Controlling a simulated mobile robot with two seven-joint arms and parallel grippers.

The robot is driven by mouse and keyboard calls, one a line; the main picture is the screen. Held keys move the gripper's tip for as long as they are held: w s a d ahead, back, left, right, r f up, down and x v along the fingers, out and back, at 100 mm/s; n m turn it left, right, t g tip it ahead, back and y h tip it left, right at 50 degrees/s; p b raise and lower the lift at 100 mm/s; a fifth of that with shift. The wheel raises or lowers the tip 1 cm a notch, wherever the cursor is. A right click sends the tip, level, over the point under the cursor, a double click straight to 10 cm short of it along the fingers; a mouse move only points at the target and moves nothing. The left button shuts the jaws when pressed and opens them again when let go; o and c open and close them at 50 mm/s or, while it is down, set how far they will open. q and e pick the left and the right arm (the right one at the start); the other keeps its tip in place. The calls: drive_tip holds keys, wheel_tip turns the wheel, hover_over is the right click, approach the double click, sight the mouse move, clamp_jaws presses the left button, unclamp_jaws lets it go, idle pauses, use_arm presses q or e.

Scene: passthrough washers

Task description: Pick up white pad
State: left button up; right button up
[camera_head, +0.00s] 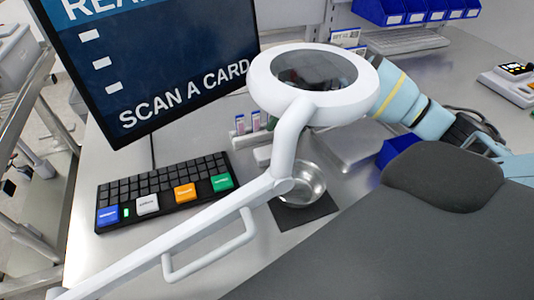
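I cannot clearly make out a white pad. A small white block (263,155) lies beside the small vials, partly behind the magnifier lamp's arm, and I cannot tell if it is the pad. A light blue arm with black joints, which looks like my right arm, comes in from the right and runs behind the lamp head. Its fingertips are not visible. My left gripper is not in view.
A white magnifier lamp (312,85) crosses the view. A black keypad (160,192) sits below a monitor (165,65). A metal bowl (308,188) stands on a dark mat (306,213). Blue bins (390,10) and a light keyboard (405,41) are at the back.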

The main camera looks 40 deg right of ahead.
sight(269, 151)
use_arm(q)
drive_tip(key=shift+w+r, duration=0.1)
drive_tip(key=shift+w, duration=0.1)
use_arm(e)
drive_tip(key=shift+a+f, duration=0.1)
drive_tip(key=shift+f, duration=0.1)
drive_tip(key=shift+a+f, duration=0.15)
drive_tip(key=shift+f, duration=0.2)
drive_tip(key=x, duration=0.4)
drive_tip(key=shift+w+f, duration=0.1)
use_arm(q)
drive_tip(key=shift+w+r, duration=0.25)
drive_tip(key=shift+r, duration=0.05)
use_arm(e)
drive_tip(key=c, duration=1)
drive_tip(key=shift+c, duration=0.2)
